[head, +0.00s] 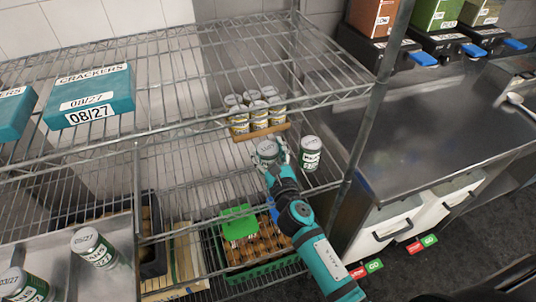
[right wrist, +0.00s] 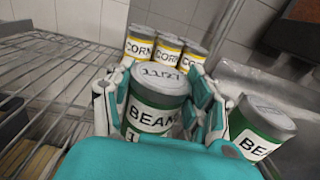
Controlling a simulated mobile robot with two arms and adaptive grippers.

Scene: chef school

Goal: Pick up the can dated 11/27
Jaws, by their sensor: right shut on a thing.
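My right gripper (head: 271,156) reaches onto the middle wire shelf and is shut on a green-and-white beans can (head: 266,147). In the right wrist view its fingers sit on both sides of this can (right wrist: 155,113), which stands upright. The lid marking is small and seems to read 11/27. A second beans can (head: 310,153) stands just right of the gripper, apart from it, and shows in the right wrist view (right wrist: 258,127). My left gripper is not in view.
Several corn cans (head: 259,112) stand on a brown tray (head: 262,132) behind the held can. Wire shelving (head: 205,60) with a front rail runs above. A shelf post (head: 366,120) stands to the right. Teal crackers boxes (head: 88,97) are at left. A green crate (head: 262,270) sits below.

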